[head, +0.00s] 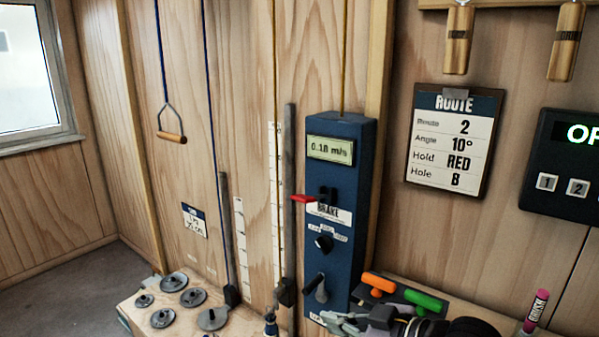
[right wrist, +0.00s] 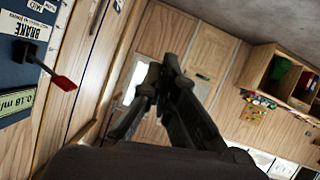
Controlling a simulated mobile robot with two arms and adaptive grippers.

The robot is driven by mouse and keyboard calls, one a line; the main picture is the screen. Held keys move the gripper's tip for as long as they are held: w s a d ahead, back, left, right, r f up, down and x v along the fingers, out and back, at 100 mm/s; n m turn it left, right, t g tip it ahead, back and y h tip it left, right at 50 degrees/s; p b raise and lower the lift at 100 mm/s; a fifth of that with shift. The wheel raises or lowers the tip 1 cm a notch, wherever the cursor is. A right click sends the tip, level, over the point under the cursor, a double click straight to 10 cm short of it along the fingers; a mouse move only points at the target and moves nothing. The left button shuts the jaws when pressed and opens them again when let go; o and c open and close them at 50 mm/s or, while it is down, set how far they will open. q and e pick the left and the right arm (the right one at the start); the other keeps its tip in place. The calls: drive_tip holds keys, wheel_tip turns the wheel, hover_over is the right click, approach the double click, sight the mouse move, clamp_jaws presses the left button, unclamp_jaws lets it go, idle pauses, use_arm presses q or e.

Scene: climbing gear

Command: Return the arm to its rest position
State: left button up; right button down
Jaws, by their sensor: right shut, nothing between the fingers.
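My right gripper (head: 345,322) is at the bottom of the head view, in front of the base of the blue brake box (head: 341,240). In the right wrist view its fingers (right wrist: 160,82) are together with nothing between them. The box has a display reading 0.18 m/s, a red-tipped brake lever (head: 303,199), a knob and a lower lever. The red lever (right wrist: 64,82) also shows at the left of the right wrist view, apart from the fingers. My left gripper is not in view.
A bench holds several grey weight discs (head: 172,282) at left and orange (head: 378,284) and green (head: 426,300) handles beside my right arm. A marker (head: 536,310) stands at right. A route board (head: 454,140) and a dark panel (head: 566,165) hang on the wall.

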drive_tip(key=s+d+f+m+g+h, duration=0.1)
drive_tip(key=s+d+f+m+h, duration=0.1)
drive_tip(key=s+f, duration=0.35)
drive_tip(key=s+d+f+m+h, duration=0.2)
drive_tip(key=s+f+m, duration=0.1)
drive_tip(key=f, duration=0.6)
drive_tip(key=s+d+f+m+g+h, duration=0.2)
drive_tip(key=s+d+f+h, duration=0.1)
drive_tip(key=s+d+f, duration=0.4)
drive_tip(key=s+d+f+m+g+h, duration=0.25)
drive_tip(key=s+f, duration=0.25)
drive_tip(key=s, duration=0.4)
wheel_tip(320, 180, down, 25)
drive_tip(key=s+g, duration=0.1)
drive_tip(key=s, duration=0.1)
drive_tip(key=s+d+f+g, duration=0.1)
drive_tip(key=s+d+f, duration=0.2)
drive_tip(key=s+f, duration=1.3)
drive_tip(key=shift+s+d, duration=0.15)
drive_tip(key=shift+s, duration=0.1)
drive_tip(key=shift+g, duration=0.25)
